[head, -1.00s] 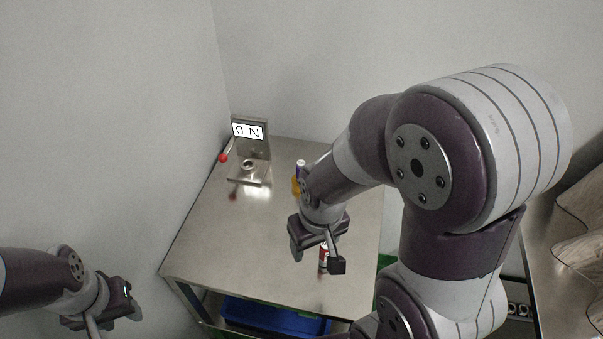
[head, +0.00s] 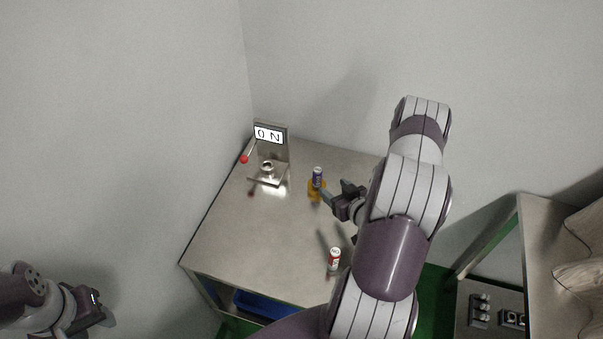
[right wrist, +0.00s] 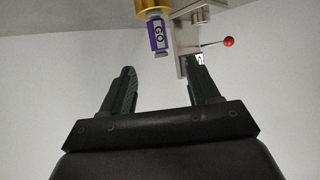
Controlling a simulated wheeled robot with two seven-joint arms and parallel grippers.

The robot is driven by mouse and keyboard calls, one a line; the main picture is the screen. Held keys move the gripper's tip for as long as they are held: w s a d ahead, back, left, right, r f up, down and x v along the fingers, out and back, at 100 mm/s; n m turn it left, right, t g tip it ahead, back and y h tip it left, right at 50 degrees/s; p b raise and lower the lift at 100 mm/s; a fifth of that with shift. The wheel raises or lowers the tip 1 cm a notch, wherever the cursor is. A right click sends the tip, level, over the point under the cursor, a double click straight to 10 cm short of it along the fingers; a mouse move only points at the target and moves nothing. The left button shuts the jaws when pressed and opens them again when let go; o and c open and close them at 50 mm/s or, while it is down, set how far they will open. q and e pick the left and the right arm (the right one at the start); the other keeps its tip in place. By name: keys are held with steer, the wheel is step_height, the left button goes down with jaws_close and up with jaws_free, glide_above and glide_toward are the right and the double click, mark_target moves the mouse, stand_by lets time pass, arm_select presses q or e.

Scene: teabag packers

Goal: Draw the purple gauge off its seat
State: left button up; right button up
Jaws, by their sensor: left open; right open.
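The purple gauge (head: 317,177) stands upright on its yellow seat (head: 316,193) on the metal table. In the right wrist view the gauge (right wrist: 158,36) shows a white "GO" label, and the yellow seat (right wrist: 152,5) is at the top edge. My right gripper (head: 330,191) is open and empty, just right of the gauge, with its fingers pointing toward it. In the right wrist view the gauge lies beyond and between the two open fingertips (right wrist: 162,72), not touching them. My left gripper (head: 95,310) is open, low at the left, away from the table.
A metal fixture (head: 270,172) with an "ON" sign (head: 268,135) and a red-knobbed lever (head: 244,159) stands left of the gauge. A red and white can-like piece (head: 334,259) stands nearer the front. The table's left half (head: 235,235) is clear.

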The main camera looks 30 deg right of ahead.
mark_target(315, 170)
steer(key=p+x, duration=0.1)
steer(key=x, duration=0.3)
steer(key=p+x, duration=0.1)
steer(key=x, duration=0.3)
steer(key=r+p+x, duration=0.1)
steer(key=x, duration=0.3)
steer(key=shift+w+d, duration=0.1)
steer(key=shift+w, duration=0.4)
steer(key=shift+w+f, duration=0.1)
steer(key=shift+f, duration=0.05)
jaws_close()
